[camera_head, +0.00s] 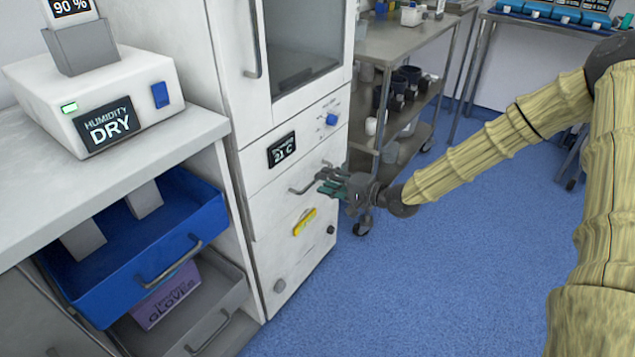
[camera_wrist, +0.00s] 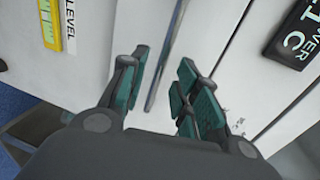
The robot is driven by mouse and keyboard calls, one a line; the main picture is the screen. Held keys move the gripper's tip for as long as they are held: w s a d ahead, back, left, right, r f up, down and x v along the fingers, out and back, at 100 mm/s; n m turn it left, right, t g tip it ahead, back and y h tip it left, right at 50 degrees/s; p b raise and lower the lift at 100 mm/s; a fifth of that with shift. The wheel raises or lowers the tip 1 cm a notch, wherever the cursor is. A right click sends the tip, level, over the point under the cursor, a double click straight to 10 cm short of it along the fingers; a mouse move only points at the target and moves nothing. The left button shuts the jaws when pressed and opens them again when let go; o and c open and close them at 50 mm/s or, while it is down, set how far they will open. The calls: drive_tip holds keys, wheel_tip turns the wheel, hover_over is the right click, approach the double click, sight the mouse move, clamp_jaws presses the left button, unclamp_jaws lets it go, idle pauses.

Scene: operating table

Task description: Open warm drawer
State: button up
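The white cabinet has a lower drawer front (camera_head: 270,208) that looks shut, below a dark temperature display (camera_head: 282,150). A thin metal bar handle (camera_head: 301,190) sits on this front, partly hidden by my gripper. My gripper (camera_head: 328,184) is at the right part of the handle, with its green-padded fingers towards the cabinet. In the wrist view my gripper (camera_wrist: 162,88) is open, with its fingers spread. The handle (camera_wrist: 167,55) runs into the gap between them, nearer the left finger. I cannot tell whether either finger touches it.
A yellow level gauge (camera_head: 304,222) and small knobs lie lower on the cabinet. An open blue drawer (camera_head: 130,282) and an open grey drawer with a purple gloves box (camera_head: 166,296) stand at the left. A metal cart (camera_head: 400,45) stands behind. The blue floor (camera_head: 440,280) in front is clear.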

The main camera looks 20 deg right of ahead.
drive_tip(key=shift+b+x, duration=0.35)
drive_tip(key=shift+x, duration=1.55)
clamp_jaws()
